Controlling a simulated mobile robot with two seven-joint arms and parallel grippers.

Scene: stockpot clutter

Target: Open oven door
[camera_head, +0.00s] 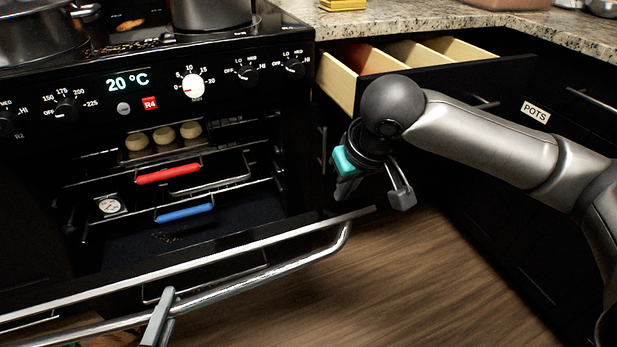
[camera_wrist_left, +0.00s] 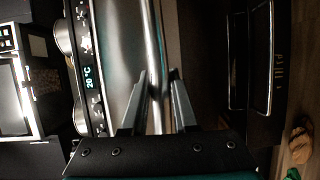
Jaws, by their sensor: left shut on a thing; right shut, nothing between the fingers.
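The oven door (camera_head: 235,262) is tilted down and away from the oven (camera_head: 190,185), whose inside shows. Its silver bar handle (camera_head: 285,268) runs along the door's outer side. My left gripper (camera_head: 160,312) is shut on this handle, low in the head view. In the left wrist view the handle (camera_wrist_left: 152,45) passes between the fingers of my left gripper (camera_wrist_left: 156,82). My right gripper (camera_head: 374,194) is shut and empty, to the right of the oven, apart from the door.
Inside the oven are round buns (camera_head: 163,136), a rack with a red grip (camera_head: 168,174), one with a blue grip (camera_head: 185,213) and a dial thermometer (camera_head: 109,205). A wooden drawer (camera_head: 345,85) stands open behind my right arm. Wooden floor (camera_head: 430,280) is clear at right.

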